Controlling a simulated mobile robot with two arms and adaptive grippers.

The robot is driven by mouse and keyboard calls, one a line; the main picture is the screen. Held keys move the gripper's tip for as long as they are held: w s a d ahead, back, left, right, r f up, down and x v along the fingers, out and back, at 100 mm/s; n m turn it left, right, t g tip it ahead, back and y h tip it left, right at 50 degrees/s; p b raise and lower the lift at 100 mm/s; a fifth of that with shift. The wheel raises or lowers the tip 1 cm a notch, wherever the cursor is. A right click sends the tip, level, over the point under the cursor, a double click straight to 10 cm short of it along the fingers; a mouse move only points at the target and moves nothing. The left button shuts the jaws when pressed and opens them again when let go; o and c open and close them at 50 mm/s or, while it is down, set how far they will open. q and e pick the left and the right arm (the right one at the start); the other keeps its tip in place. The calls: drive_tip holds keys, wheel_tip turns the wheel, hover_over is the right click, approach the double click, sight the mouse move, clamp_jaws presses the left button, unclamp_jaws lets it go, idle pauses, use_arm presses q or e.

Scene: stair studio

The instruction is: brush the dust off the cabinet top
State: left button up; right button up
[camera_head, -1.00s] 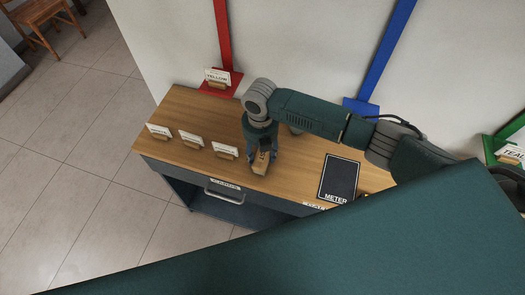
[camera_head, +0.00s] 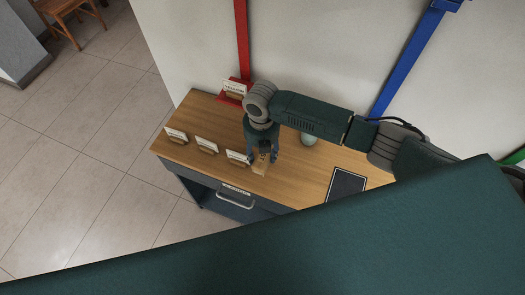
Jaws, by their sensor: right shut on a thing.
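The cabinet (camera_head: 206,173) has a light wooden top (camera_head: 200,110) and a dark body with a drawer handle on its front. My right gripper (camera_head: 261,158) points down at the top near its front edge. It is shut on a small wooden brush-like block (camera_head: 260,168), whose lower end is at or just above the wood; I cannot tell if it touches. The bristles are hidden. No dust can be made out on the top. My left gripper is not in view.
Small white label cards (camera_head: 206,145) stand along the front left of the top. A dark panel (camera_head: 345,186) lies at the right. A pale green round object (camera_head: 308,138) stands behind my right arm. A red post (camera_head: 242,45) and a blue post (camera_head: 405,60) rise against the wall.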

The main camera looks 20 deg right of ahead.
drive_tip(key=shift+w+a+r, duration=0.15)
drive_tip(key=shift+w+r, duration=0.05)
drive_tip(key=shift+r, duration=0.6)
drive_tip(key=shift+r+p, duration=0.35)
drive_tip(key=shift+p, duration=0.05)
drive_tip(key=shift+s+d+r, duration=0.2)
drive_tip(key=shift+s+r, duration=0.05)
drive_tip(key=shift+r, duration=0.1)
drive_tip(key=shift+w+a, duration=0.1)
drive_tip(key=shift+w, duration=0.05)
